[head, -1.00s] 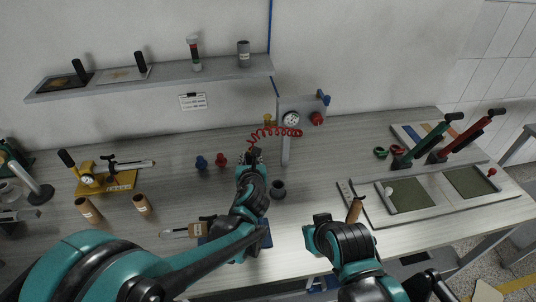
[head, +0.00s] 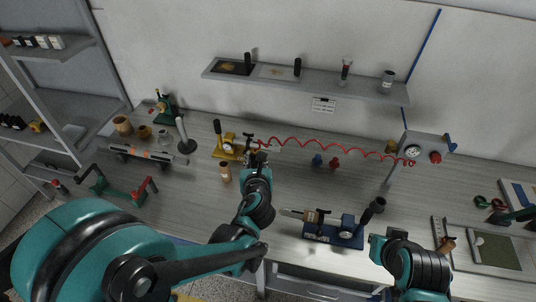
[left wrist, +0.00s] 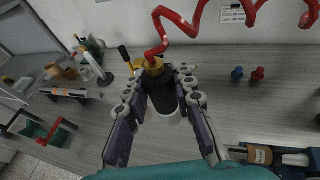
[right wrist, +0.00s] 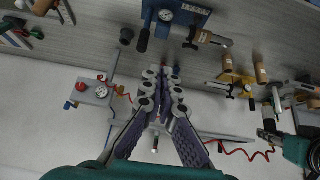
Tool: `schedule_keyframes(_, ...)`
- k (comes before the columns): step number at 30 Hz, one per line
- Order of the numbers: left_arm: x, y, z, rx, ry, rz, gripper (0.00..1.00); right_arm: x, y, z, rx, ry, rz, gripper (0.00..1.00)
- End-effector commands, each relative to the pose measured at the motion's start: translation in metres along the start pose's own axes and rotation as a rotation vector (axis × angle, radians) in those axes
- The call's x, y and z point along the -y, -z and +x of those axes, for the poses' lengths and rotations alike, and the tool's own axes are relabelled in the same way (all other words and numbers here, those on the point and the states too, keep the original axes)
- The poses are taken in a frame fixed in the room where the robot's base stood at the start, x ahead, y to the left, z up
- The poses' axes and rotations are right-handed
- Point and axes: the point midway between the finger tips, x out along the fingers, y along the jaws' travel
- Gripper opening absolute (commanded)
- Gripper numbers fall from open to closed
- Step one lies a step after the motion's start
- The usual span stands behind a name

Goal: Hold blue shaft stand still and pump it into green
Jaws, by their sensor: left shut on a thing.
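The blue shaft stand (head: 345,232) with its dial lies at the table's front edge; it also shows in the right wrist view (right wrist: 180,18). A green stand (head: 165,110) is at the back left of the table. My left gripper (head: 258,158) is shut on the dark end piece (left wrist: 163,93) of the red coiled hose (head: 330,146). It holds it above the table beside the yellow stand (head: 229,149). My right gripper (right wrist: 164,74) is near the front edge, right of the blue stand and apart from it. Its fingers look closed, with nothing visible between them.
The hose runs to a grey gauge post (head: 423,148) at the right. A blue and a red knob (head: 334,163) stand at the table's middle. A brown cylinder (head: 225,173) is left of my left gripper. A green and red frame (head: 118,190) lies at the left.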

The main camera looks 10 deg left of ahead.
Motion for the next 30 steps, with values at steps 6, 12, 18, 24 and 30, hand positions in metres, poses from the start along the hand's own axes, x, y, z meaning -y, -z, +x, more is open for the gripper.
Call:
schedule_keyframes(6, -0.001, 0.000, 0.000, 0.000, -0.002, -0.001, 0.00, 0.000, 0.000, 0.000, 0.000, 0.000, 0.000, 0.00)
schedule_keyframes(12, -0.001, 0.006, 0.002, 0.000, -0.002, -0.001, 0.00, -0.001, -0.003, 0.007, 0.003, -0.010, -0.039, 0.40)
schedule_keyframes(18, -0.001, 0.044, 0.016, 0.000, -0.002, -0.001, 0.00, -0.012, -0.022, 0.057, 0.032, -0.108, -0.357, 0.52)
schedule_keyframes(24, -0.001, 0.099, 0.036, 0.000, -0.002, -0.001, 0.00, -0.028, -0.039, 0.124, 0.097, -0.284, -0.883, 0.52)
schedule_keyframes(30, -0.001, 0.151, 0.055, 0.000, -0.002, -0.001, 0.00, -0.034, -0.045, 0.178, 0.190, -0.485, -1.389, 0.52)
